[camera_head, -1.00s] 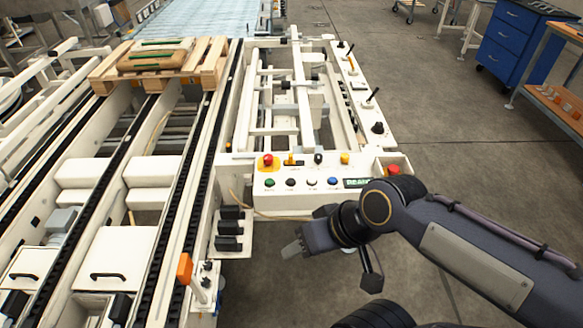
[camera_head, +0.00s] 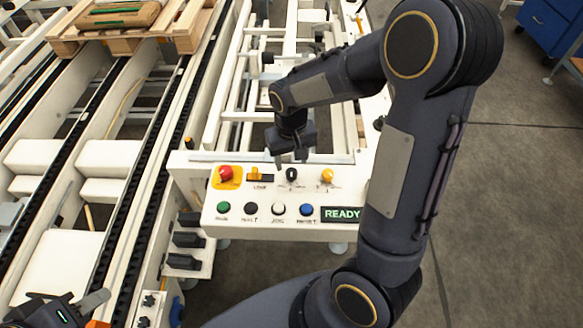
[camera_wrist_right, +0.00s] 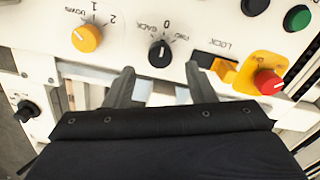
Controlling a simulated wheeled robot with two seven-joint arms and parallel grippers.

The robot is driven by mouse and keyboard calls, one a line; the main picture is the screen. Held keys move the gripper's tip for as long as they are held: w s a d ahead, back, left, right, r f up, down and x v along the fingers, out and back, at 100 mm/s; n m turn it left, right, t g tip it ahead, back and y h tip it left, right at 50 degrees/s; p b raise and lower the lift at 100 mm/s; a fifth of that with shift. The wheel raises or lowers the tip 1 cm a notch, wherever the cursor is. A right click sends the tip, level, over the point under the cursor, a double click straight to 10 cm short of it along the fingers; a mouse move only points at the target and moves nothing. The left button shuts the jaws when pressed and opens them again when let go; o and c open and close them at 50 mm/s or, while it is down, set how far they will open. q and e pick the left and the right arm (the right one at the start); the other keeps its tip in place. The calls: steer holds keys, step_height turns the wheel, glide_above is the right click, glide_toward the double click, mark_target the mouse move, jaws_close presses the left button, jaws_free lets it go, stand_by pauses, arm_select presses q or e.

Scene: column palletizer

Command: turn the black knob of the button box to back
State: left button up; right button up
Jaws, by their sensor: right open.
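The button box (camera_head: 190,188) is a white panel with a lit READY display. Its black knob (camera_head: 291,173) sits in the upper row between the yellow LOCK switch and a yellow knob. In the right wrist view the black knob (camera_wrist_right: 160,54) has 0, BACK and FWD marks around it, with a white pointer that appears near 0. My right gripper (camera_head: 293,160) is open above the knob. Its two fingers (camera_wrist_right: 162,78) are spread to either side, just short of the knob, and look clear of it. My left gripper (camera_head: 82,306) is partly visible at the lower left edge.
Green, black, white and blue buttons (camera_head: 306,210) line the front row. Conveyor rails (camera_head: 150,170) run at left. A wooden pallet (camera_head: 190,25) carries sacks at the back.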

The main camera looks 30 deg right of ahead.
mark_target(291, 171)
steer(key=shift+f, duration=2.05)
steer(key=c, duration=1)
steer(key=shift+o, duration=0.2)
steer(key=n, duration=0.4)
steer(key=shift+n, duration=0.3)
steer(key=shift+a+n, duration=0.1)
steer(key=shift+n, duration=2)
